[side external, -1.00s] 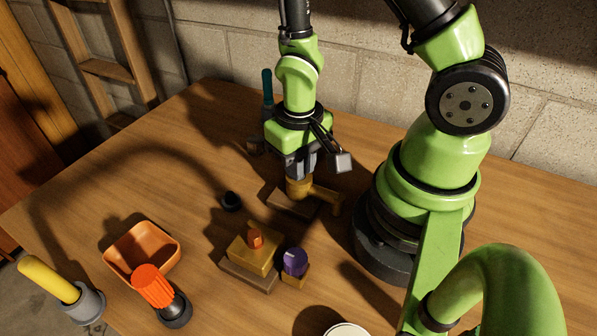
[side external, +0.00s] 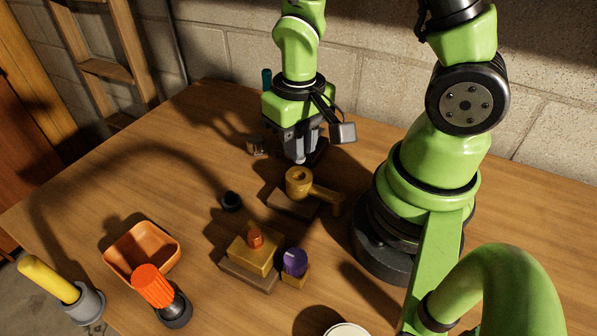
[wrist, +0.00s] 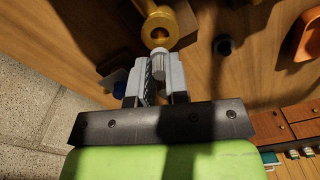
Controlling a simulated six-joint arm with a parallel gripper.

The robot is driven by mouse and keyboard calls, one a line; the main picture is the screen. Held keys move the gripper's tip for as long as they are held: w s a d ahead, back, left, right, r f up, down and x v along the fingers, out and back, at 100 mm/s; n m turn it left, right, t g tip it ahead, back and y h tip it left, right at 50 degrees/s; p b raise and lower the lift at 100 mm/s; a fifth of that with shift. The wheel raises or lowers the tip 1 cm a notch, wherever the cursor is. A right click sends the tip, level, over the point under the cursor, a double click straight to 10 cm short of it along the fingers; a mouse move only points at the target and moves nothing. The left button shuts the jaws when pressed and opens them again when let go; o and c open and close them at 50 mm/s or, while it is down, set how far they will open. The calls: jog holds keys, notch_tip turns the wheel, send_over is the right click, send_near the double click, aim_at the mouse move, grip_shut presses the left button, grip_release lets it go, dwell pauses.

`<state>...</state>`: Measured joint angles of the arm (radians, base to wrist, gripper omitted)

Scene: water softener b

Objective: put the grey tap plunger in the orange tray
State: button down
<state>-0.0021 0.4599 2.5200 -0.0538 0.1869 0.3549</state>
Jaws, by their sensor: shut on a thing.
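The grey tap plunger (wrist: 160,63) is between the fingers of my gripper (wrist: 157,78), which is shut on it; its end sticks out past the fingertips. In the side view, my gripper (side external: 299,158) is above and behind the brass tap body (side external: 299,183), and the plunger is hard to tell from the fingers. The tap body also shows in the wrist view (wrist: 160,24), with its round opening just beyond the plunger. The orange tray (side external: 137,243) is at the left of the table and looks empty; part of it shows at the wrist view's right edge (wrist: 305,42).
A small black cap (side external: 231,201) lies between tap and tray. A yellow block with an orange knob (side external: 255,240) and a purple-capped part (side external: 295,262) stand in front. An orange-topped part (side external: 152,286) stands by the tray's front. A yellow-handled part (side external: 48,280) stands at the left.

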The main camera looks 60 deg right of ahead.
jog(key=shift+r, duration=0.3)
